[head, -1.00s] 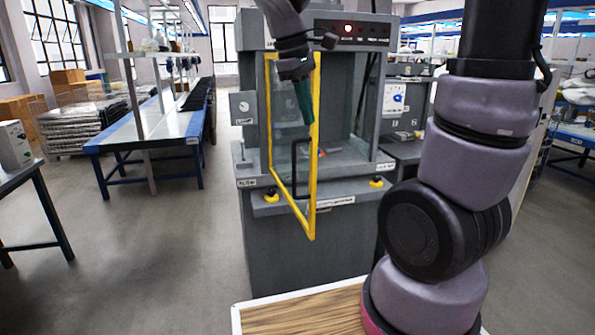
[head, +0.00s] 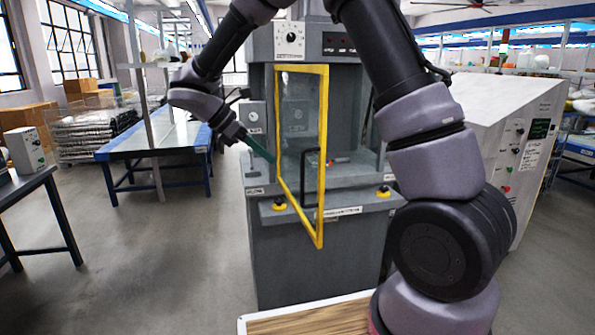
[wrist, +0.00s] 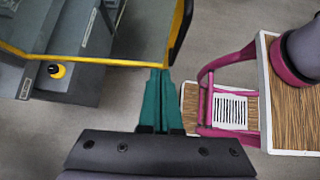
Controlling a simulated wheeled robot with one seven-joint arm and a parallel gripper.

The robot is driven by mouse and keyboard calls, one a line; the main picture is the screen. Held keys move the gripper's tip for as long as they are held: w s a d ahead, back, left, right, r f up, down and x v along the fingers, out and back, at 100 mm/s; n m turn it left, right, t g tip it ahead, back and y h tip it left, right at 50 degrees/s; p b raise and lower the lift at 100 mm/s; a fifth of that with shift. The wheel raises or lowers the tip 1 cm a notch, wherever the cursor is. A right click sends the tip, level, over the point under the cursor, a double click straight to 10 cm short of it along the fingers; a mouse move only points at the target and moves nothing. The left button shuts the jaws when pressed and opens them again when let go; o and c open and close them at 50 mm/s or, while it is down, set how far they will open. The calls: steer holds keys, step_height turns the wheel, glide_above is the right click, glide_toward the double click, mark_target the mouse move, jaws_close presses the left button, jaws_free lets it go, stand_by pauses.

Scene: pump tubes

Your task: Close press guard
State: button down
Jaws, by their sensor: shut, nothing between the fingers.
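The press guard (head: 323,150) is a clear panel in a yellow frame on the front of the grey press (head: 350,245). It stands open, its right edge swung out toward me. A black handle (head: 302,190) is on it. My gripper (head: 268,156) has teal fingers, shut and empty, and is left of the guard in the head view, its tips near the left frame bar. In the wrist view, the fingertips (wrist: 158,76) sit close to the guard's yellow edge (wrist: 95,60); I cannot tell whether they touch. A red part inside the press is partly hidden behind the guard.
A blue-framed bench (head: 150,145) stands at the back left and a dark table (head: 30,185) at the left. A grey cabinet (head: 500,130) is at the right. Floor left of the press is clear.

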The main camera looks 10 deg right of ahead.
mark_target(317, 183)
steer(key=x, duration=0.4)
steer(key=d+r+x, duration=0.1)
steer(key=x, duration=0.7)
steer(key=shift+d+r, duration=0.3)
steer(key=shift+r, duration=0.05)
steer(key=shift+w+d, duration=0.1)
steer(key=shift+d, duration=0.3)
steer(key=shift+d, duration=0.15)
